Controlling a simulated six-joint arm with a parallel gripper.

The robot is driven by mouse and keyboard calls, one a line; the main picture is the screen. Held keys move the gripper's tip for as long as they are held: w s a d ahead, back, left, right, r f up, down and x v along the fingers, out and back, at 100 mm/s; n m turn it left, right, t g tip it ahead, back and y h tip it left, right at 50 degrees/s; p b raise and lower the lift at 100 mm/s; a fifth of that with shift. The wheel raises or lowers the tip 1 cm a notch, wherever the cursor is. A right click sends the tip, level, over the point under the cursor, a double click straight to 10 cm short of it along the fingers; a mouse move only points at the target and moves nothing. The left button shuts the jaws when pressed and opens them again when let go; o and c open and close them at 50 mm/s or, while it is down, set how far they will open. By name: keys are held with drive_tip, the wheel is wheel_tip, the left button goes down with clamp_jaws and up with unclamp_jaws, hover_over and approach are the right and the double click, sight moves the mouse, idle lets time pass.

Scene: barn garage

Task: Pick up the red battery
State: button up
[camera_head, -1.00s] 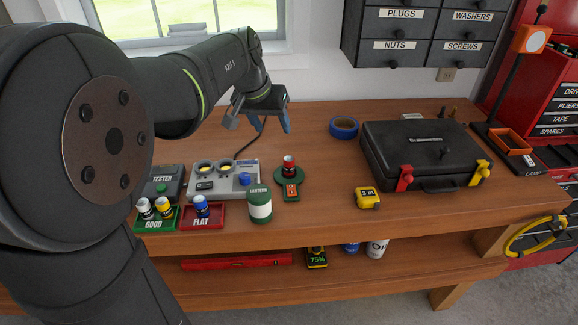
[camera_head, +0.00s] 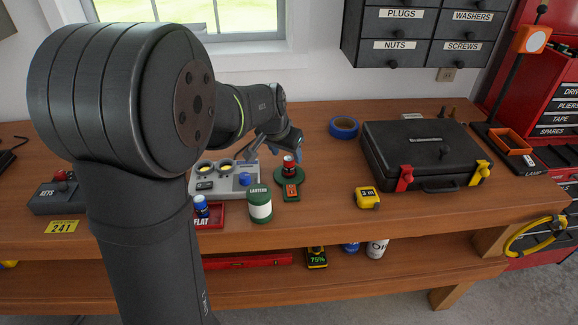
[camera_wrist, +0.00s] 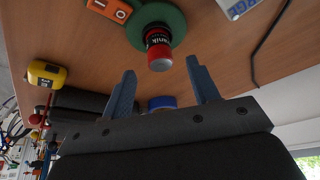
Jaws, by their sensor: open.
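The red battery (camera_head: 289,166), red with a black band, stands upright on a round green stand (camera_head: 279,176) with an orange switch plate in front. In the wrist view the battery (camera_wrist: 159,58) shows just beyond my fingertips, lined up with the gap between them, on the green disc (camera_wrist: 178,22). My gripper (camera_wrist: 160,67) is open with two blue-grey fingers and nothing between them. In the head view my gripper (camera_head: 291,154) is right behind and above the battery, and the wrist partly hides the fingers. I cannot tell whether they touch it.
A green-and-white lantern (camera_head: 260,205) stands close at front left. The grey tester box (camera_head: 224,186) and red FLAT tray (camera_head: 215,222) with a blue battery are further left. Blue tape (camera_head: 344,127), a black case (camera_head: 420,150) and a yellow tape measure (camera_head: 368,197) are to the right.

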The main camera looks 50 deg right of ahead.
sight(289, 159)
drive_tip(key=x, duration=0.5)
drive_tip(key=shift+r, duration=0.1)
drive_tip(key=c, duration=1.1)
